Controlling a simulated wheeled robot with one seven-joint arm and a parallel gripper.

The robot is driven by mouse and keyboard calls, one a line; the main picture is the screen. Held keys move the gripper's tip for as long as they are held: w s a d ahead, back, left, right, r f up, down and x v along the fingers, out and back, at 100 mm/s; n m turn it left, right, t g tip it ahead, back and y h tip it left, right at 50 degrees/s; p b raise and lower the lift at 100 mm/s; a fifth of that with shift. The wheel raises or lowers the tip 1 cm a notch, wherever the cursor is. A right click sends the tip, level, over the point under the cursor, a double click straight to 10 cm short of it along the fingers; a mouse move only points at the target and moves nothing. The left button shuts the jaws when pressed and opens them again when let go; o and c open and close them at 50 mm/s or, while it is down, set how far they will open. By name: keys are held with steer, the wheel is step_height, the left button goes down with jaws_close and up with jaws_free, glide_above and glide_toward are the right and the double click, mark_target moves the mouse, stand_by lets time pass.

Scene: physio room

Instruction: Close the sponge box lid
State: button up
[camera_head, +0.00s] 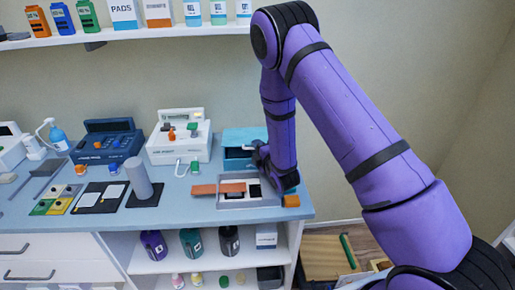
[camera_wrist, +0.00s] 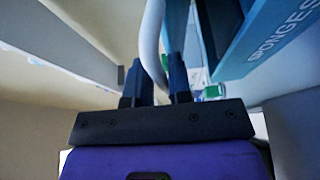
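The blue sponge box (camera_head: 244,136) stands at the back right of the counter, partly hidden behind my arm. Its upper blue panel looks raised above a dark gap. In the wrist view, a blue panel lettered SPONGES (camera_wrist: 275,40) is at the upper right, beside a dark recess. My gripper (camera_head: 262,158) is at the front right of the box. In the wrist view its two dark fingers (camera_wrist: 160,80) stand apart, with a white curved bar (camera_wrist: 151,45) running between them. I cannot tell whether they touch the bar.
A grey tray (camera_head: 232,203) with an orange-brown lid strip lies in front of the box. An orange block (camera_head: 291,201) lies near the counter's right edge. A white device (camera_head: 180,140) stands to the left. A shelf (camera_head: 150,34) with bottles runs above.

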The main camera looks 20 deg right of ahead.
steer(key=shift+s, duration=0.1)
steer(key=s, duration=0.3)
steer(key=s+d, duration=0.1)
steer(key=s, duration=0.3)
steer(key=s+d, duration=0.1)
steer(key=s, duration=0.2)
steer(key=shift+s, duration=0.25)
steer(key=shift+c, duration=0.4)
